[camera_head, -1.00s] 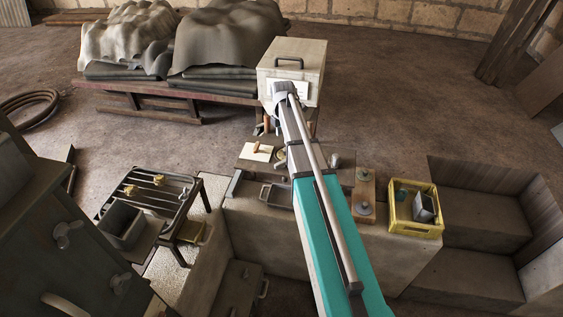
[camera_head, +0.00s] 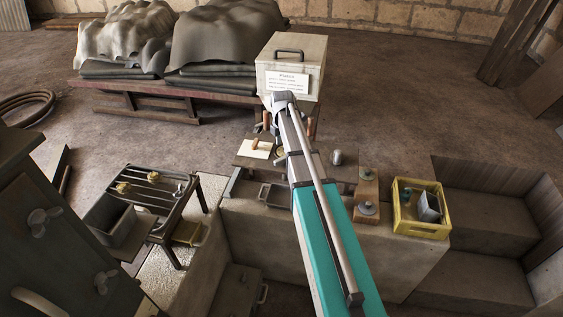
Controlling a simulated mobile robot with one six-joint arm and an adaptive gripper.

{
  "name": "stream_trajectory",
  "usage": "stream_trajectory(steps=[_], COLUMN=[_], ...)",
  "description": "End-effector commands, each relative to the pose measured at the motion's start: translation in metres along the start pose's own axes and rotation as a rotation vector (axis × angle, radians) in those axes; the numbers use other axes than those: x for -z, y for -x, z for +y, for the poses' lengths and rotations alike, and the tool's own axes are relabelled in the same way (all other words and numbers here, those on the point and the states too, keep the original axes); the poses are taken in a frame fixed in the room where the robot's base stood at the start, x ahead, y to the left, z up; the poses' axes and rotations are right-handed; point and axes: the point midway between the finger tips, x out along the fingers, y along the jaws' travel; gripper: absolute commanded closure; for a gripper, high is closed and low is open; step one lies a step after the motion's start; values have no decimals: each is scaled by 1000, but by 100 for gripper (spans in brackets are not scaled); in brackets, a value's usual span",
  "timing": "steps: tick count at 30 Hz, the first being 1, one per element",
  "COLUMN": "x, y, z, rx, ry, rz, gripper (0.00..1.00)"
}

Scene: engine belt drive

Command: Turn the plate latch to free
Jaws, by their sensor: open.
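The plate latch cannot be picked out for certain. A pale flat plate (camera_head: 256,149) with a small orange-brown peg (camera_head: 254,143) lies on the bench, left of my arm. A pale box (camera_head: 293,62) with a dark top handle and a printed label stands beyond the bench. My arm reaches up the picture, and its wrist end (camera_head: 281,101) shows just in front of the box's lower left part. My gripper is hidden behind my own arm, so its fingers and any contact do not show.
A yellow crate (camera_head: 419,226) with a few items stands on the right of the bench. A wooden block with grey discs (camera_head: 367,208) is beside my arm. A slatted metal stand (camera_head: 160,190) is on the left. Covered heaps lie on a low rack (camera_head: 170,98) behind.

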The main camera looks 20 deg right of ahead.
Motion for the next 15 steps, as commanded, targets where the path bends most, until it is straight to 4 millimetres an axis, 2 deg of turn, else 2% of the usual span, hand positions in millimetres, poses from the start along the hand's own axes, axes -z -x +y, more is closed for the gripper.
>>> stream_trajectory(steps=[1, 15], x=[0, 0], y=[-8, -44], z=[0, 0], rx=[0, 0], ry=[0, 0], rz=[0, 0], gripper=[41, 41])
